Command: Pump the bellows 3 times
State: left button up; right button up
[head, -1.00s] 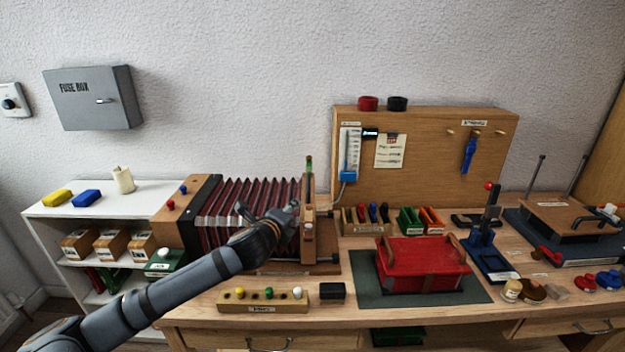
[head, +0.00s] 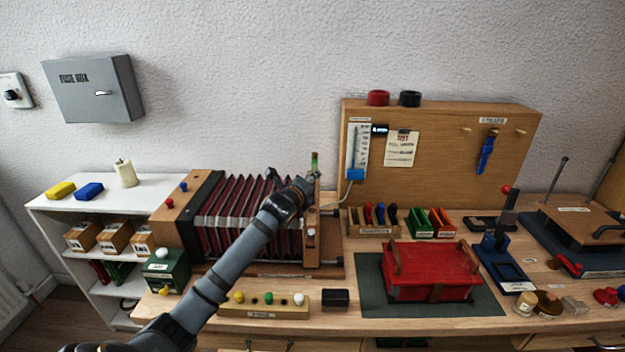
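The bellows (head: 238,205) has dark red pleats and lies on its side at the back left of the bench. A wooden box (head: 172,217) with a black edge closes its left end. An upright wooden end board (head: 312,235) closes its right end, with a green-tipped piece (head: 314,162) at the top. My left gripper (head: 288,182) is in front of the upper right pleats, just left of the end board. Its fingers look apart with nothing between them; whether it touches the board cannot be told. My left arm hides some lower pleats. My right gripper is not in view.
A peg block (head: 263,311) and a small black box (head: 335,299) lie in front of the bellows. A red box (head: 432,275) sits on a dark mat to the right. Behind it stands a wooden panel (head: 440,150) with a gauge (head: 357,150). A white shelf (head: 140,185) stands left.

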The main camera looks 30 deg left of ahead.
pick_arm(q)
jog(key=shift+w+a, duration=0.1)
jog(key=shift+w, duration=0.35)
jog(key=shift+w+f, duration=0.15)
jog(key=shift+w, duration=0.1)
jog(key=shift+w+a+f, duration=0.1)
jog(key=shift+w, duration=0.05)
jog(key=c, duration=0.4)
grip_shut()
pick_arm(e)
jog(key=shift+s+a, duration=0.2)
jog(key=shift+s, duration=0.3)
